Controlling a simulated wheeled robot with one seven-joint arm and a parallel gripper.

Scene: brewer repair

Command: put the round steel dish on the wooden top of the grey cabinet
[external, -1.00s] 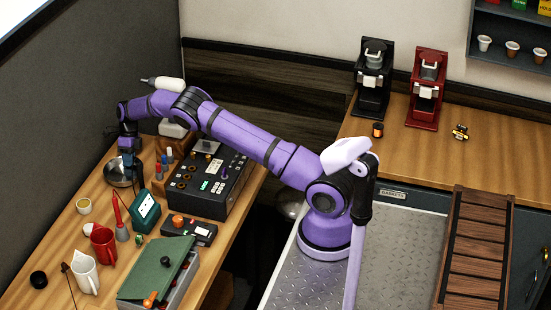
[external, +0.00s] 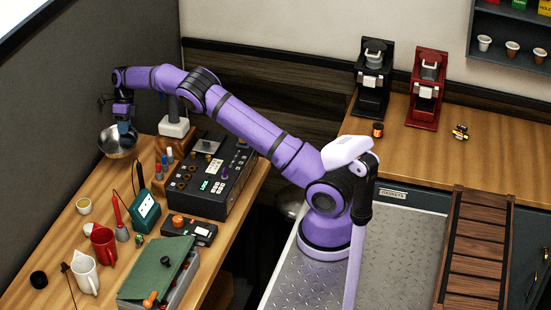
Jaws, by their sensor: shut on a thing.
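The round steel dish (external: 118,143) is a shiny bowl at the far left end of the left wooden bench. My gripper (external: 123,127) is shut on the dish at its rim and holds it raised, seemingly above the bench top. The fingertips are small here and partly hidden. The grey cabinet (external: 405,205) with a wooden top (external: 480,170) stands on the right, with a small label on its front.
The left bench (external: 55,250) holds a black control box (external: 212,180), a green meter (external: 146,211), a red mug (external: 103,244) and a white pitcher (external: 85,272). Black (external: 373,85) and red (external: 425,90) brewers stand on the wooden top, whose front right area is clear.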

